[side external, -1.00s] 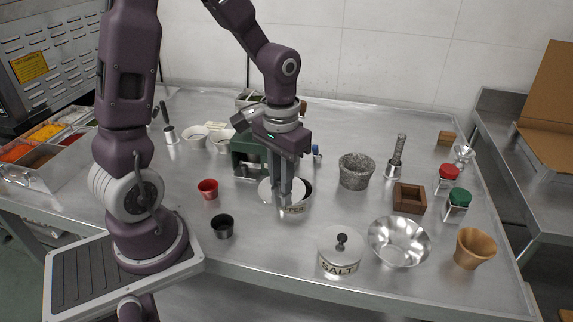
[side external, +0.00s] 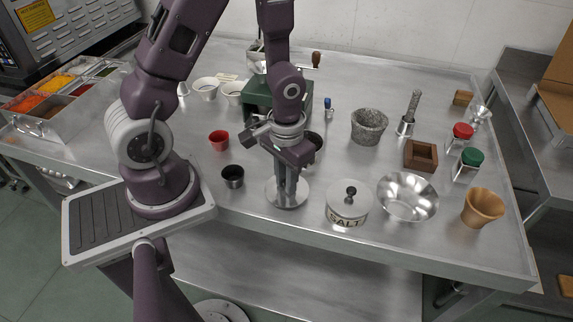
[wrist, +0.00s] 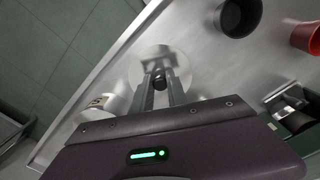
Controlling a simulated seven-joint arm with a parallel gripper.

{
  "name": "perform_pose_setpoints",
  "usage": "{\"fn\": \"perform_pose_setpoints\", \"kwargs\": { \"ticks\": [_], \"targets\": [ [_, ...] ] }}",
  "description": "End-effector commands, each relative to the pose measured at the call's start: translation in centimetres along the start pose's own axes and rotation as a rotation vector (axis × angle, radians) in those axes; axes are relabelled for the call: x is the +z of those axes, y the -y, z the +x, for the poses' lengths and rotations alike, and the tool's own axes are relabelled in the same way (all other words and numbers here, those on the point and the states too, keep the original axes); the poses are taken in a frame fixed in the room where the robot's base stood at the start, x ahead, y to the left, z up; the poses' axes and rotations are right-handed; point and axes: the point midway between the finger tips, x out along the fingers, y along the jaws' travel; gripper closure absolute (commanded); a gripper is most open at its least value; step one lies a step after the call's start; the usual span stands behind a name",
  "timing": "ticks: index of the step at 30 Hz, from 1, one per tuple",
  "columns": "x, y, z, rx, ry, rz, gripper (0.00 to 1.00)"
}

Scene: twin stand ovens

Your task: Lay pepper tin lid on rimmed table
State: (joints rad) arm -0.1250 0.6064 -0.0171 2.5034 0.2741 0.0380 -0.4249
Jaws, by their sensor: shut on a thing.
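The pepper tin lid (side external: 287,199) is a round metal disc with a dark knob. My gripper (side external: 286,188) points down and is shut on its knob. In the wrist view the lid (wrist: 150,60) lies flat in front of the fingertips (wrist: 160,82), close to the front edge of the rimmed table (side external: 400,248). I cannot tell whether it touches the tabletop or hovers just above it. The pepper tin (side external: 315,140) stands behind my gripper, mostly hidden, with its dark open mouth partly showing.
The lidded salt tin (side external: 349,207) stands close to the right of the lid. A black cup (side external: 232,177) and a red cup (side external: 219,141) stand to the left. A metal bowl (side external: 408,197) and a wooden cup (side external: 483,208) are further right. The front edge is close.

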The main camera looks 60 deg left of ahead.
Motion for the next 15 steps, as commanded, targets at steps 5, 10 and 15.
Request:
{"fn": "perform_pose_setpoints", "kwargs": {
  "ticks": [5, 10, 15],
  "targets": [
    [0.0, 0.0, 1.4, 0.0, 0.002, 0.0, 1.0],
    [-0.1, 0.0, 1.7, 0.0, -0.002, 0.0, 1.0],
    [-0.1, 0.0, 1.6, 0.0, -0.001, 0.0, 1.0]
  ]
}}
